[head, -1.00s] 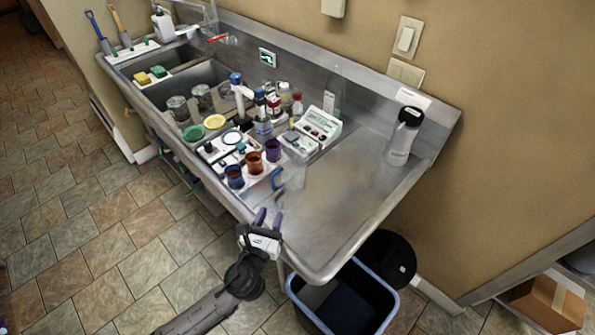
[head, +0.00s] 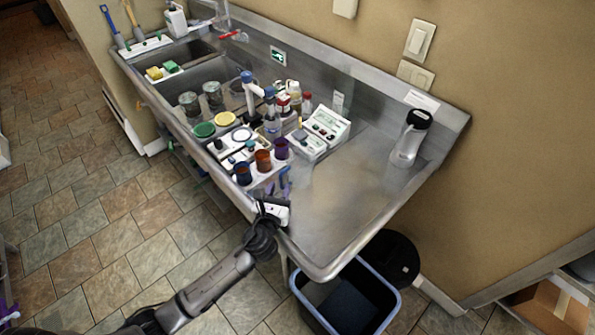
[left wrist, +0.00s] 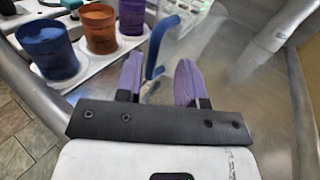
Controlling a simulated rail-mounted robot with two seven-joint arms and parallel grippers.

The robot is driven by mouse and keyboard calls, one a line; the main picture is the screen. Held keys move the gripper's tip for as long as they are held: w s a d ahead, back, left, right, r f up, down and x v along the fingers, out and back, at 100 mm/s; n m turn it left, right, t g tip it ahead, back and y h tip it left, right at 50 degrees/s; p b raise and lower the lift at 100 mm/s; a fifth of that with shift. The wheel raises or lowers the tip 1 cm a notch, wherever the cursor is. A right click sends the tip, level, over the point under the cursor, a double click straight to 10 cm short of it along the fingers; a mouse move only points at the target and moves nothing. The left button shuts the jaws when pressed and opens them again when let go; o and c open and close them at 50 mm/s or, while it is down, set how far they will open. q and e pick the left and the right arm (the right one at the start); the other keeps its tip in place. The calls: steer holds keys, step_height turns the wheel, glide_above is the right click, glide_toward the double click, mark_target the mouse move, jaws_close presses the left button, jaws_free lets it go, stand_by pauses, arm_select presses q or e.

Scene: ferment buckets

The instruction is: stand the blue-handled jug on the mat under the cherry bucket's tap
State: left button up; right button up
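The blue-handled jug stands on the steel counter. Its blue handle (left wrist: 156,45) shows in the left wrist view, and its clear body is hard to make out. In the head view the handle (head: 284,180) is partly hidden by my left gripper (head: 277,194). My left gripper's purple fingers (left wrist: 158,78) are open, one on each side of the handle; I cannot tell whether they touch it. A red-orange bucket (head: 263,161), probably the cherry one, stands between a blue bucket (head: 243,173) and a purple bucket (head: 281,149). I cannot make out the tap or mat. My right gripper is not in view.
A white device (head: 326,124), bottles and a tall blue-topped stand crowd the counter behind the buckets. The counter (head: 345,195) between is clear. A blue-rimmed bin (head: 347,300) stands below the front edge.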

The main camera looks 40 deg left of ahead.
mark_target(296, 172)
arm_select(q)
steer(key=shift+r+p+x, duration=0.15)
steer(key=shift+p+x, duration=0.05)
steer(key=shift+x, duration=0.9)
steer(key=shift+r+p+x, duration=0.1)
steer(key=shift+p+x, duration=0.05)
steer(key=shift+x, duration=0.9)
steer(key=shift+c, duration=0.2)
jaws_close()
